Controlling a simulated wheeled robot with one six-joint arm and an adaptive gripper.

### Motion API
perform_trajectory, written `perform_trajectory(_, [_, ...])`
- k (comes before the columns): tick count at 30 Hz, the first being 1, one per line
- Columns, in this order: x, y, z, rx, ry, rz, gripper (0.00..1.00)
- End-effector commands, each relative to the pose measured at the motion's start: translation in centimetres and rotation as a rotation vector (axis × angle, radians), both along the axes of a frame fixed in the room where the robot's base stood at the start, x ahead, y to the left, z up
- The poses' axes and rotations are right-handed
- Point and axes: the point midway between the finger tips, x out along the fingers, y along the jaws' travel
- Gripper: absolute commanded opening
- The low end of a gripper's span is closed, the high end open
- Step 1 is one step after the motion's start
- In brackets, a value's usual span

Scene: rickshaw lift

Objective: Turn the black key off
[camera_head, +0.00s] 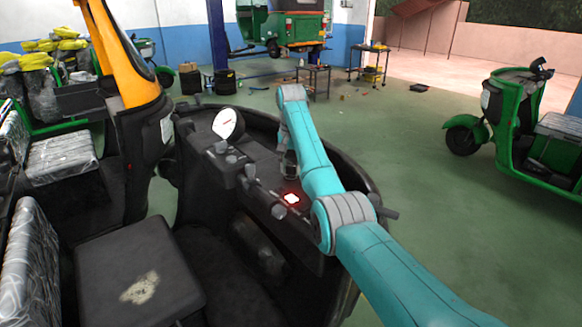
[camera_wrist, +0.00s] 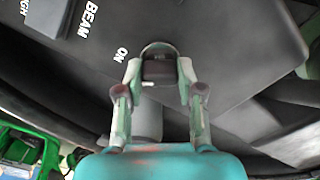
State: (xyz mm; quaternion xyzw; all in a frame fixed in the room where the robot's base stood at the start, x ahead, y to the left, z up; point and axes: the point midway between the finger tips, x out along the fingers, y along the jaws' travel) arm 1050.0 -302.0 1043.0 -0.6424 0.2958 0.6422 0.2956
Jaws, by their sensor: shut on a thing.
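The black key (camera_wrist: 160,68) is in the wrist view, on the dark dashboard panel beside the white "ON" lettering. My gripper (camera_wrist: 159,78) has its two fingers on either side of the key and is shut on it. In the head view my gripper (camera_head: 289,165) is low against the rickshaw's dashboard (camera_head: 262,158). There the key is hidden by my gripper and arm. How far the key is turned is hard to tell.
A red light (camera_head: 291,198) glows on the dashboard. A white round gauge (camera_head: 228,123) stands to its left. A "BEAM" label (camera_wrist: 88,19) and a dark switch (camera_wrist: 47,15) are near the key. A black seat (camera_head: 135,270) is at front left. Another green rickshaw (camera_head: 530,135) stands at right.

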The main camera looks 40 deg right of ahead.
Motion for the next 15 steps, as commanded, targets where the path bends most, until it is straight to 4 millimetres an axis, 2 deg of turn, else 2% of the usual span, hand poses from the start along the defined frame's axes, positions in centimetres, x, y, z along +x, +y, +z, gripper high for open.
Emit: perform_trajectory(15, [-0.01,0.02,-0.06,0.001,0.001,0.471,0.03])
